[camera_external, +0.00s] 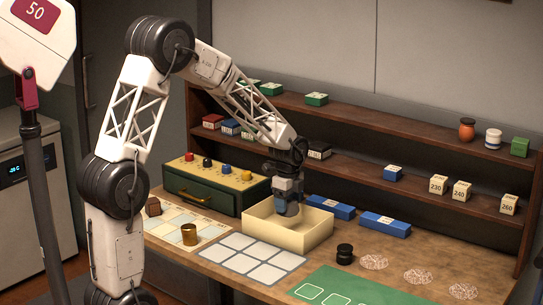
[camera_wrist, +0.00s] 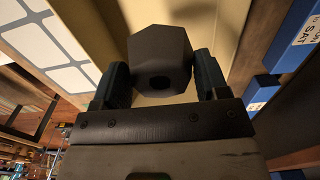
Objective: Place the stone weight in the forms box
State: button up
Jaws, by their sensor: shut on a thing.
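The forms box appears to be the open cream box (camera_external: 312,238) on the counter. In the external view my gripper (camera_external: 288,200) points down over this box, its lower end at or inside the opening. The weight is hard to make out there. I cannot tell whether it touches the box floor. Cream box surfaces (camera_wrist: 225,30) show behind the weight in the wrist view.
A green drawer unit with coloured knobs (camera_external: 215,185) stands left of the box. Blue boxes (camera_external: 385,224) lie to its right. Shelves (camera_external: 350,165) stand behind.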

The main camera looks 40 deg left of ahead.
aim_at(288, 201)
jog(key=shift+f, duration=1.65)
jog(key=shift+f, duration=1.85)
jog(key=shift+f, duration=0.1)
jog(key=o, duration=1.3)
notch_tip(288, 201, up, 12)
jog(key=shift+r, duration=0.1)
